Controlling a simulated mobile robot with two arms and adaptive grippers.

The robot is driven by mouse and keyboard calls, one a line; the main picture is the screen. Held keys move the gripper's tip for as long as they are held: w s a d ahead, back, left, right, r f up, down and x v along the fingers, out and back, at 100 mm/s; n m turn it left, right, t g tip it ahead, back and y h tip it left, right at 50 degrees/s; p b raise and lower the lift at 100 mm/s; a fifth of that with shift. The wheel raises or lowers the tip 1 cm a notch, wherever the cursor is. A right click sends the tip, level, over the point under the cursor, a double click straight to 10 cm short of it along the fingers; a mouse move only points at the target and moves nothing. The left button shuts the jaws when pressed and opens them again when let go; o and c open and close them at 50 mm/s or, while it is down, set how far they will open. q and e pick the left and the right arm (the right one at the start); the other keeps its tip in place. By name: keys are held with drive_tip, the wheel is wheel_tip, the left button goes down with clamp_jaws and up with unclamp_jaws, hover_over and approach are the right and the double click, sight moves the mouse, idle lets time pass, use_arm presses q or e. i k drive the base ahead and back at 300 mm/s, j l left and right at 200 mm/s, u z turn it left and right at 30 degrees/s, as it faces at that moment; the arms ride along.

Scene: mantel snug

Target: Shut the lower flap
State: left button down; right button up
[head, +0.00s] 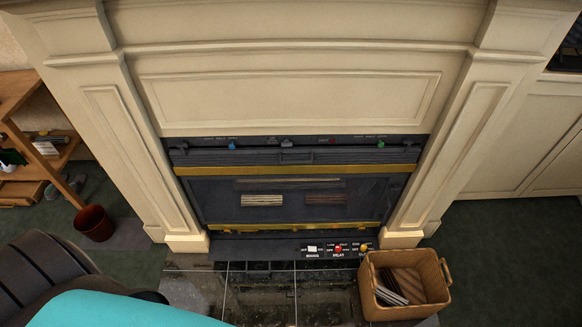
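A dark fireplace insert (230,188) sits inside the cream surround. A slatted dark panel with a small handle runs above its upper brass strip (300,169). Below the lower brass strip (290,226), a low dark band (250,247) runs along the base. At its right part, a row of switches (338,249) with white, red and yellow knobs is exposed. The lower flap's outline is hard to make out; it seems to be down, lying flat at the hearth, but I cannot be sure. Neither of my grippers is in view.
A wicker basket (447,283) with dark sticks stands on the right of the tiled hearth (258,300), close to the switches. A dark red bin (94,222) and wooden shelves (62,160) are at left. Dark ribbed and teal shapes fill the lower left corner.

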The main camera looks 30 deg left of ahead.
sight(246, 250)
drive_tip(key=u, duration=0.8)
